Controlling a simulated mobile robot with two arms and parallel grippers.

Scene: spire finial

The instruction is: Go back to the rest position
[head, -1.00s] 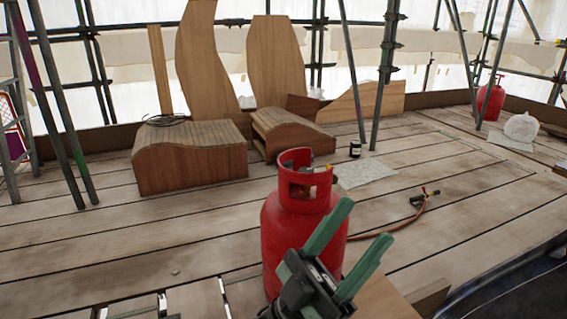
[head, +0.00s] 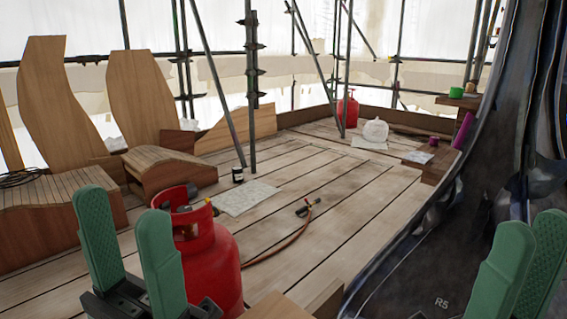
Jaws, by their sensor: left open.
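My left gripper (head: 125,212) is at the lower left of the head view. Its two green fingers point up and stand apart, with nothing between them. It is in front of a red gas cylinder (head: 215,255) and partly covers it. My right gripper (head: 537,230) is at the lower right edge, in front of a dark, curved metal surface (head: 470,225). Its green fingers overlap in the picture and its base is cut off, so I cannot tell how far apart they are. No object shows in it.
A hose with a torch (head: 308,207) lies on the plank floor (head: 340,215) beside the cylinder. Curved wooden forms (head: 165,170) stand at the left. Scaffold poles (head: 252,90) rise behind. A small dark jar (head: 238,175) stands by a pale sheet (head: 246,197). The middle planks are mostly clear.

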